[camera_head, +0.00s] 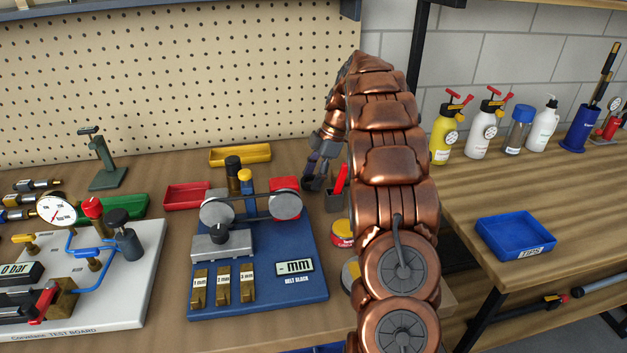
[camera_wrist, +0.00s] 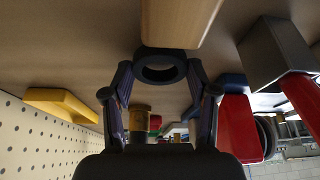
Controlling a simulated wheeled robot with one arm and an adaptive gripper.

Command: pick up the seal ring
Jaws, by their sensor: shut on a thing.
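The seal ring (camera_wrist: 160,53), a thick dark ring, shows in the wrist view between the tips of my gripper (camera_wrist: 160,72). My gripper is shut on it, with one finger at each side of the ring. In the head view my gripper (camera_head: 317,172) is low over the back of the bench, right of the belt block, and the ring cannot be made out there. I cannot tell whether the ring touches the surface below it.
The blue belt block (camera_head: 262,298) stands left of my arm, with a red box (camera_head: 285,183) behind it. A grey holder with red items (camera_head: 335,200) is close beside my gripper. A yellow tray (camera_head: 240,155) lies near the pegboard. A pale wooden piece (camera_wrist: 180,22) is near the ring.

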